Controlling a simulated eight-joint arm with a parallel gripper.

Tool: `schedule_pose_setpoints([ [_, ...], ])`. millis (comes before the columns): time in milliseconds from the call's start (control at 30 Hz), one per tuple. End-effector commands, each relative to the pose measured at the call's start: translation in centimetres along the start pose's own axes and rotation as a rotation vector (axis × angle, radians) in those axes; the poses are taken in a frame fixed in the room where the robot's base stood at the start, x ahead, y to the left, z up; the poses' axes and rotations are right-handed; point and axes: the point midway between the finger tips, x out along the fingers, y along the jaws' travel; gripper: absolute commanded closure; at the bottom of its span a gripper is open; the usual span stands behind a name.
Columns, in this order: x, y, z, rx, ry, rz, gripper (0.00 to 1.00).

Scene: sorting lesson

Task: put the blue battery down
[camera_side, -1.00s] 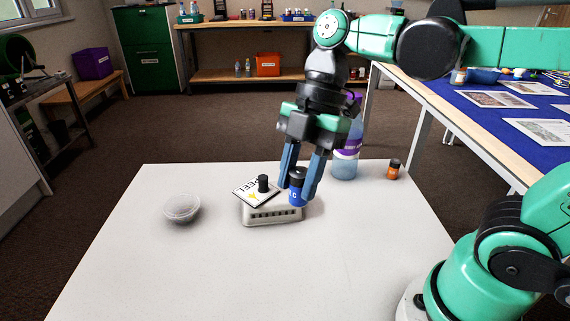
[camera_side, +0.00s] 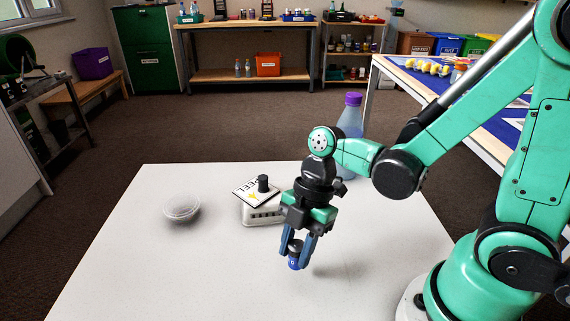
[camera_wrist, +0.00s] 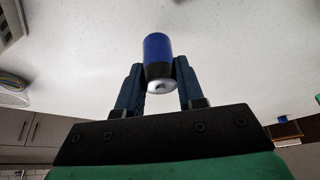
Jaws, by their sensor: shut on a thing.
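The blue battery (camera_side: 294,262) is dark at its top end and blue below. It is held upright between the fingertips of my gripper (camera_side: 299,252), over the front middle of the white table. In the wrist view the battery (camera_wrist: 157,48) shows its blue body and a silver end, with my gripper's fingers (camera_wrist: 160,80) against both sides. My gripper is shut on it. Whether its lower end touches the table I cannot tell.
A white slotted box (camera_side: 262,215) with a card and black knob on top stands behind and left of my gripper. A purple-capped bottle (camera_side: 351,120) stands behind my arm. The front left of the white table (camera_side: 150,270) is clear.

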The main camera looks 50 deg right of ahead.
Motion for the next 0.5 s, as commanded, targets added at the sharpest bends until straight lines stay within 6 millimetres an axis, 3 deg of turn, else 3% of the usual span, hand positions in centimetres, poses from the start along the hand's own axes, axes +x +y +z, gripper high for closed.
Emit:
schedule_pose_setpoints([
  [233, 2.2, 0.1, 0.9, 0.0, 0.0, 0.0, 1.0],
  [500, 2.5, 0.0, 1.0, 0.0, 0.0, 0.0, 1.0],
])
